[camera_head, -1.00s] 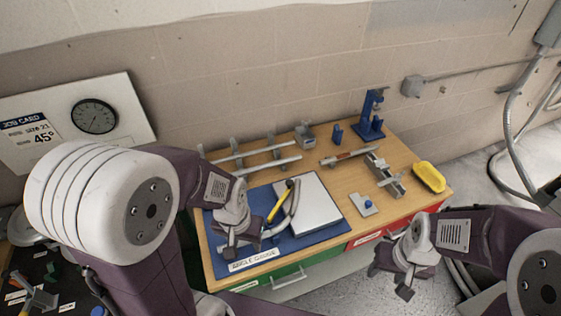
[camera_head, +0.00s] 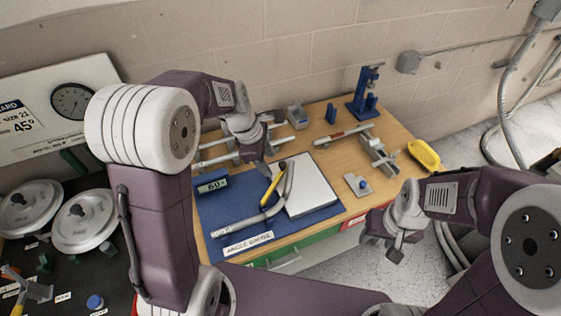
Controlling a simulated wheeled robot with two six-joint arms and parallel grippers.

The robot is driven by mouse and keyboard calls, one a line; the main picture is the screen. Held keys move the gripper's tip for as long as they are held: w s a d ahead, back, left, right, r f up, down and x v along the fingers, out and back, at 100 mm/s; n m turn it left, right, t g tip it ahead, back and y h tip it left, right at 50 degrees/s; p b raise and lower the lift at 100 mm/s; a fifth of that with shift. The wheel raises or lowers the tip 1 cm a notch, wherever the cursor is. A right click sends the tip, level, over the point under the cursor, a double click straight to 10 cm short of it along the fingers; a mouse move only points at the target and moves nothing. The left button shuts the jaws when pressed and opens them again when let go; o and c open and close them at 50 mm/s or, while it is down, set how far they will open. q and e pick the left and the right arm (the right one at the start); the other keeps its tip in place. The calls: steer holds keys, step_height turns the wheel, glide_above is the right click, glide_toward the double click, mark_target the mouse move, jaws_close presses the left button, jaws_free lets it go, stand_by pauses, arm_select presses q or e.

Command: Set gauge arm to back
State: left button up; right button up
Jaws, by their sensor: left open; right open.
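The angle gauge lies on a blue mat (camera_head: 225,215) with a label at its front edge. Its yellow gauge arm (camera_head: 271,188) points up and to the right, its dark tip near the left edge of a white plate (camera_head: 308,190). A small display (camera_head: 212,187) at the mat's back left seems to read 60. My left gripper (camera_head: 262,167) is open and empty, just behind the tip of the yellow arm; I cannot tell whether they touch. My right gripper (camera_head: 393,245) is open and empty, off the bench's front right.
Straight pipes on a rack (camera_head: 220,155) lie behind the mat, partly hidden by my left arm. A job card (camera_head: 25,125) reads 45°.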

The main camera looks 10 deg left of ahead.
mark_target(282, 164)
arm_select(q)
steer(key=w+f+n+h, duration=0.15)
steer(key=w+n, duration=0.25)
steer(key=w, duration=0.4)
steer(key=shift+n, duration=0.3)
steer(key=x, duration=0.4)
steer(key=a+x, duration=0.1)
steer(key=x, duration=0.3)
steer(key=a+x, duration=0.1)
steer(key=x, duration=0.2)
steer(key=shift+w+f+p, duration=0.3)
steer(key=shift+w+f, duration=0.05)
steer(key=shift+f, duration=0.45)
jaws_close()
